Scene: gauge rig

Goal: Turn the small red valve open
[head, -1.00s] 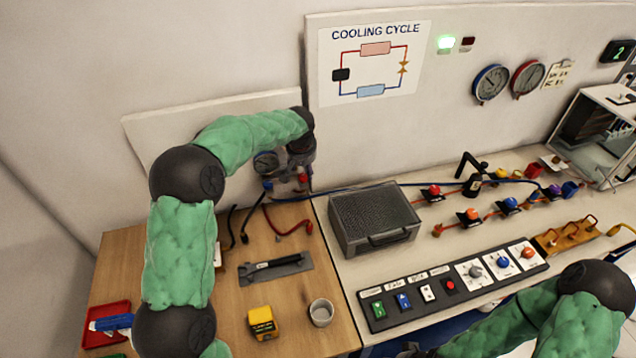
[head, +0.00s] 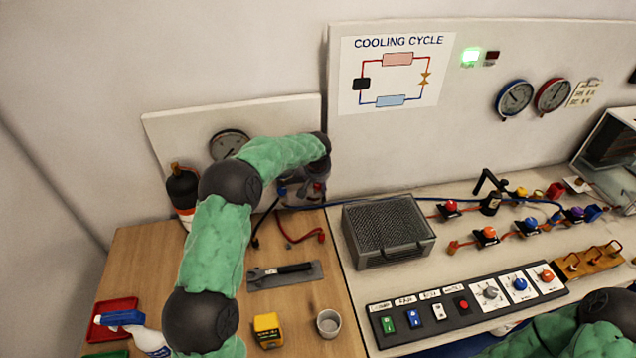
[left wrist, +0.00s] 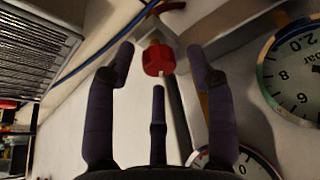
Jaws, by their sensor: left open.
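The small red valve knob (left wrist: 158,60) shows in the left wrist view, straight ahead of my left gripper. My left gripper (left wrist: 162,54) is open, with one finger on each side of the knob and a third finger below it. I cannot tell whether any finger touches the knob. In the head view my left gripper (head: 302,188) is at the small board on the left, mostly behind my own arm's end, and the valve is not clearly seen there. My right arm shows at the lower right, but its gripper is out of view.
Dial gauges (left wrist: 293,75) sit close to the right of the knob in the wrist view. A blue hose (head: 385,201) runs from the board across the bench. A grey meshed box (head: 388,232) stands right of the gripper. A fire extinguisher-like bottle (head: 182,190) stands left.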

